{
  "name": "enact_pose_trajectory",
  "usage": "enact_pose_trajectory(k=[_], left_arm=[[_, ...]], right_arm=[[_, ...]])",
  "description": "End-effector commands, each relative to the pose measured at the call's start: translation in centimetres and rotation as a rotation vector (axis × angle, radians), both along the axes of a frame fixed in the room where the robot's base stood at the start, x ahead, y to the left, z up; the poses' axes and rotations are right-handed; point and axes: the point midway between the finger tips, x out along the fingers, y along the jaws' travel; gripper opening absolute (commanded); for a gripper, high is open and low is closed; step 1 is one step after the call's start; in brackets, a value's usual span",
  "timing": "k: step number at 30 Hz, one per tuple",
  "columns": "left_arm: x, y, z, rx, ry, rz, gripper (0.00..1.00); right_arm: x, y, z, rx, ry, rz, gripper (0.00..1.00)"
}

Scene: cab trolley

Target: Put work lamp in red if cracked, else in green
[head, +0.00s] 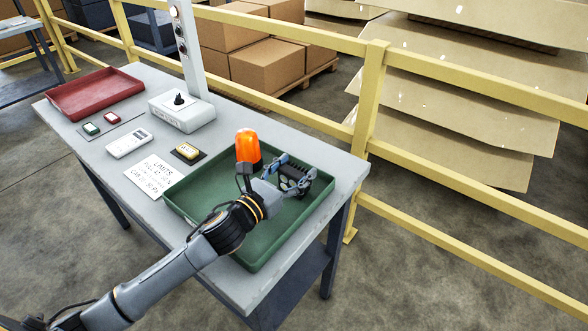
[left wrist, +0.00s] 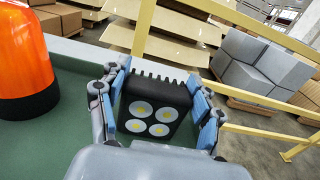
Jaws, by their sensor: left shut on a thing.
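The work lamp (head: 292,177) is a black finned block in my left gripper (head: 286,176), over the right part of the green tray (head: 255,265). In the left wrist view the lamp (left wrist: 155,108) sits between both blue-padded fingers of the gripper (left wrist: 160,88), its several round yellow-white lights facing the camera. No crack shows on that face, but the picture is small. I cannot tell whether the lamp touches the tray floor. The red tray (head: 95,92) is at the far left end of the table and looks empty. My right gripper is not in view.
An orange beacon (head: 248,147) stands in the green tray, left of the lamp; it also shows in the left wrist view (left wrist: 22,60). A grey post base (head: 182,112), buttons, a meter (head: 129,144) and a sign (head: 153,175) occupy the table. A yellow railing (head: 365,110) runs behind.

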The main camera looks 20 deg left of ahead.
Motion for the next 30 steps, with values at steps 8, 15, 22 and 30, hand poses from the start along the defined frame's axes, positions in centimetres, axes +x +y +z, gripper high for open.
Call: enact_pose_trajectory(k=[8,15,22,30], left_arm=[[0.0,0.0,-0.1,0.0,0.001,0.0,0.88],[0.0,0.0,0.2,0.0,0.0,0.0,0.88],[-2.9,1.1,-0.2,0.002,0.003,-0.001,0.88],[-6.5,2.4,-0.1,0.0,0.001,0.0,0.88]], right_arm=[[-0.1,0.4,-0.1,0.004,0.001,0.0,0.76],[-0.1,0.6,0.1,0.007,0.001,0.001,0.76],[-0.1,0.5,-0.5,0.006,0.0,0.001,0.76],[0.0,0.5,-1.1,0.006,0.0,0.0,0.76]])
